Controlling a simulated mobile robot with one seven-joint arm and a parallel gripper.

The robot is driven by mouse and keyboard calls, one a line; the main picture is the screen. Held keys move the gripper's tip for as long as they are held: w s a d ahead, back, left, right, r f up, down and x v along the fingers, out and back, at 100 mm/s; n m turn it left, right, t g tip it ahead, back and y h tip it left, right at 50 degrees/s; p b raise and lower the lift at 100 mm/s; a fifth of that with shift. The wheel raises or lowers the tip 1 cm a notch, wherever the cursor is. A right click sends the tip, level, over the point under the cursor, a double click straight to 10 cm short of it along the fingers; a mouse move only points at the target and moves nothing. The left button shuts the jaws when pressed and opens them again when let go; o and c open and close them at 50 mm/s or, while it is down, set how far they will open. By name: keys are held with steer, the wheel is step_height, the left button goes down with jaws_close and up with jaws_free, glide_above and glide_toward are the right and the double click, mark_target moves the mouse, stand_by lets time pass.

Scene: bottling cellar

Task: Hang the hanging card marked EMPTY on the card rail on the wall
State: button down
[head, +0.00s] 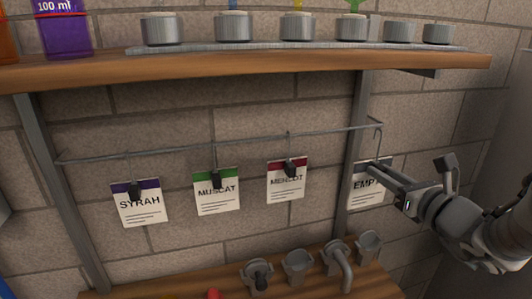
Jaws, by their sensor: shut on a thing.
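The EMPTY card (369,196) is white with a dark top band and stands at the right end of the row in the head view. My gripper (372,172) comes in from the right and is shut on its upper part, covering some of the lettering. A thin wire rises from the card to the right end of the card rail (225,143). I cannot tell whether its hook sits over the rail or only in front of it. The SYRAH (140,205), MUSCAT (217,195) and MERLOT (286,182) cards hang from the rail on dark clips.
A wooden shelf (250,69) with several metal cups and a purple bottle (66,30) runs above the rail. Grey uprights (60,190) flank the cards. Below is a wooden ledge (220,288) with grey fittings (298,266). The brick wall is close behind.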

steer(key=f+b+x, duration=0.1)
steer(key=b+x, duration=0.2)
steer(key=x, duration=0.8)
steer(key=shift+w+f, duration=0.25)
steer(key=shift+f, duration=0.2)
stand_by(0.4)
stand_by(0.4)
steer(key=c, duration=0.7)
jaws_free()
steer(key=shift+o, duration=0.2)
